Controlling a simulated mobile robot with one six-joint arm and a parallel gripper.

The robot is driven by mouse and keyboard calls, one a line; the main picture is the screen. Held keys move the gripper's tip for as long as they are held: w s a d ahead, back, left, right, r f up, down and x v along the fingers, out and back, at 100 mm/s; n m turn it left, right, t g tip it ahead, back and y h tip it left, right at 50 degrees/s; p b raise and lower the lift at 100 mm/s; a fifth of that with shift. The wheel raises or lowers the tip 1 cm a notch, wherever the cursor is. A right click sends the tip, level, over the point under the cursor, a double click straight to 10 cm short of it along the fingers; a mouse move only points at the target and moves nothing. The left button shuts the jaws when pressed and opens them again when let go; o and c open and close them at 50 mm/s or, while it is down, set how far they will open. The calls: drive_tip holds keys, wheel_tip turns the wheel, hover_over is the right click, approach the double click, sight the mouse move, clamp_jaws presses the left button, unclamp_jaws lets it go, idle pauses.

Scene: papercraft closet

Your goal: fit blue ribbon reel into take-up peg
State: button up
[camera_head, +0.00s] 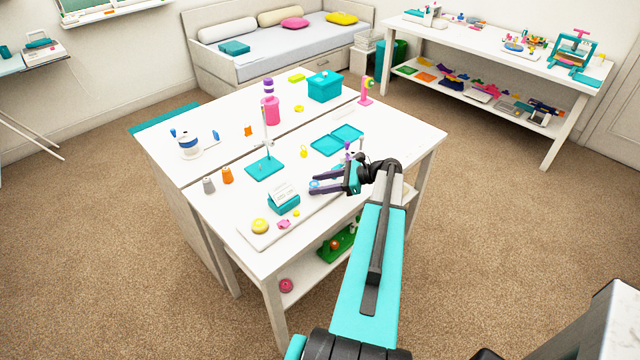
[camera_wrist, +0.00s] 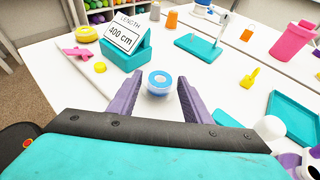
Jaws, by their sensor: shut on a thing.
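The blue ribbon reel (camera_wrist: 160,84) is a small ring with a blue rim and a pale centre, between the purple fingers of my gripper (camera_wrist: 157,88) in the wrist view. My gripper (camera_head: 313,183) is shut on it, low over the table's front part. A teal base with a thin upright rod (camera_head: 265,165) stands farther back to the left in the head view; it also shows in the wrist view (camera_wrist: 203,48). I cannot tell for sure whether this rod is the take-up peg. Whether the reel touches the surface below is unclear.
A teal holder (camera_head: 284,204) with a "LENGTH 400 cm" card stands left of my gripper. A yellow roll (camera_head: 260,226) and pink piece (camera_head: 284,224) lie nearby. Flat teal trays (camera_head: 328,146) lie behind my gripper.

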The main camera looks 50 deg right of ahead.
drive_tip(key=shift+f, duration=0.55)
drive_tip(key=o, duration=1.1)
drive_tip(key=b+v, duration=0.4)
drive_tip(key=v, duration=0.9)
drive_tip(key=shift+s+d+r, duration=0.2)
drive_tip(key=shift+s, duration=0.1)
